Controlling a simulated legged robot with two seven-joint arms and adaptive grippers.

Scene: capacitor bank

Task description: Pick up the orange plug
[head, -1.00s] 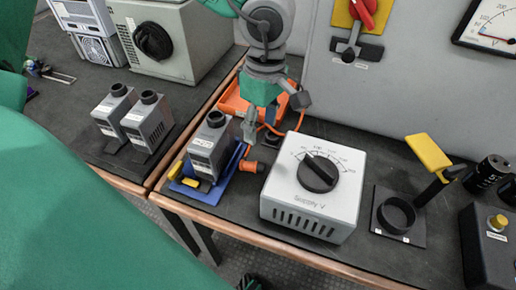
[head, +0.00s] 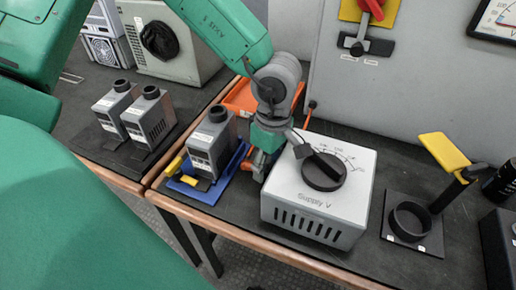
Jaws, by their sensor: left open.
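The orange plug (head: 254,158) lies on the bench between the blue tray and the white supply box, mostly hidden behind my gripper; only a bit of orange shows. My left gripper (head: 272,163) points down over the plug's spot, with its jaws open. I cannot tell whether the fingers touch the plug. My right gripper is not in view.
The white supply box (head: 318,205) with a black knob stands close to the right of my gripper. A grey capacitor (head: 211,145) stands on the blue tray (head: 207,193) to the left. An orange tray (head: 240,97) lies behind. A black ring holder (head: 409,221) is at right.

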